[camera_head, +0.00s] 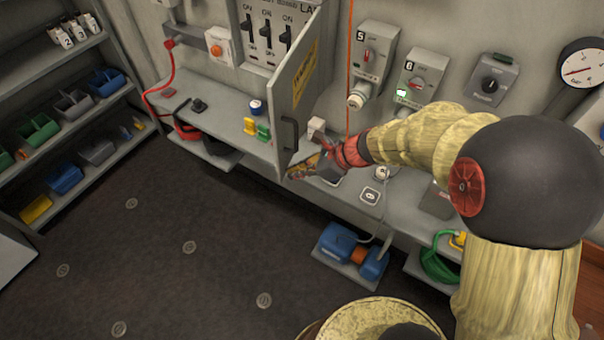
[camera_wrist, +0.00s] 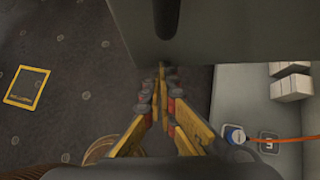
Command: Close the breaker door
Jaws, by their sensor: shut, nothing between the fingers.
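The breaker door (camera_head: 295,92) is a grey panel with a yellow label, standing open and jutting out from the breaker box (camera_head: 268,35) on the wall. A dark handle (camera_head: 288,133) sits low on the door's outer face. My gripper (camera_head: 297,171) is at the door's lower edge, on its right side. In the wrist view, my gripper (camera_wrist: 162,72) has its yellow fingers together and empty. The door (camera_wrist: 210,30) fills the top of that view, with its dark handle (camera_wrist: 166,15) just beyond the fingertips. Whether the fingers touch the door cannot be told.
A shelf ledge (camera_head: 225,95) runs along the wall below the box, holding yellow, green and blue small items. Switch boxes (camera_head: 415,78) line the wall at right. Shelves with bins (camera_head: 75,105) stand at left. The dark floor (camera_head: 150,240) is open.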

